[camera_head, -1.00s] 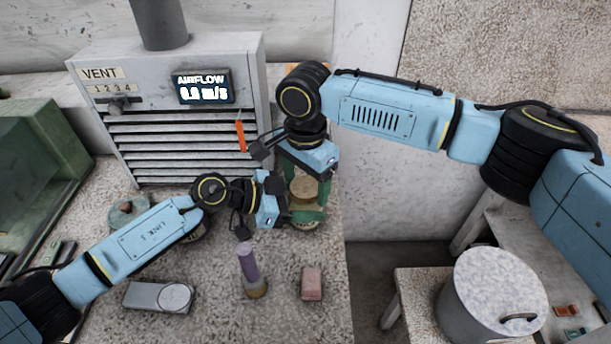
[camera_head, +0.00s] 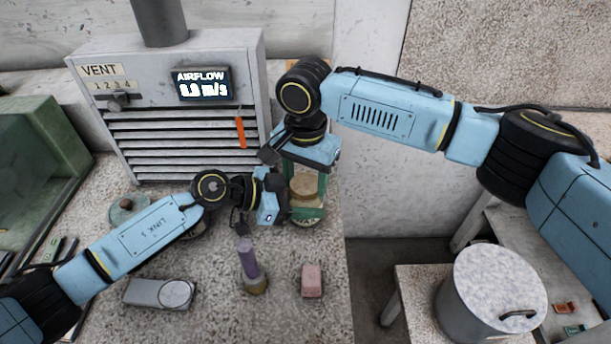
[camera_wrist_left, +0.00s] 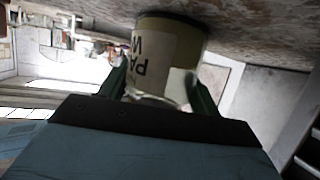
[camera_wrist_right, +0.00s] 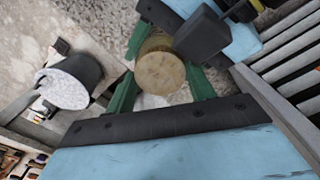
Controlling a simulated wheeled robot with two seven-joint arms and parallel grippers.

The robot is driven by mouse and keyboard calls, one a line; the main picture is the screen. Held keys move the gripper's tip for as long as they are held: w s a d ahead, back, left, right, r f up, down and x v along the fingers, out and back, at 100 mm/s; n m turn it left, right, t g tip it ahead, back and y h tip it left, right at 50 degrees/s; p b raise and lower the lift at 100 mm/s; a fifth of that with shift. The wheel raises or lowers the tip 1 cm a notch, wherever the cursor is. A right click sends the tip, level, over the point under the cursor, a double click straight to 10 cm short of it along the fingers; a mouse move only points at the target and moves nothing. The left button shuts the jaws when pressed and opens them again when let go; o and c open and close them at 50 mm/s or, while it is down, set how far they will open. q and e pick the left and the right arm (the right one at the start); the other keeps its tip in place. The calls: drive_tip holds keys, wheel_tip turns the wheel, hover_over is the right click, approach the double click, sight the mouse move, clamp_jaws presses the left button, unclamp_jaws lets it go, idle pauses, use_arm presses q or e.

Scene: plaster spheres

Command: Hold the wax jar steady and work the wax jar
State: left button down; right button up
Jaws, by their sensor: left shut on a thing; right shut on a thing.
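The wax jar (camera_head: 307,222) stands upright on the speckled bench near its right edge, with a round tan lid (camera_head: 304,187). In the left wrist view the jar (camera_wrist_left: 165,50) appears upside down, with a pale, partly readable label. My left gripper (camera_head: 291,211) comes from the left and is shut on the jar's body, its green fingers on either side. My right gripper (camera_head: 307,190) reaches down from above and is shut on the lid, which also shows between its fingers in the right wrist view (camera_wrist_right: 160,73). Whether the lid is loose cannot be seen.
A grey vent unit (camera_head: 180,110) with a display stands behind. In front are a purple-topped tool (camera_head: 248,265), a pink block (camera_head: 312,281) and a grey scale-like device (camera_head: 160,295). A large lidded pot (camera_head: 490,290) stands right, beyond a gap. A green box (camera_head: 40,150) is at left.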

drive_tip(key=o, duration=1.1)
drive_tip(key=shift+r, duration=2.25)
drive_tip(key=shift+c, duration=0.5)
wheel_tip(320, 180, up, 3)
drive_tip(key=m, duration=0.3)
drive_tip(key=shift+f, duration=3.8)
drive_tip(key=c, duration=1)
drive_tip(key=n, duration=0.3)
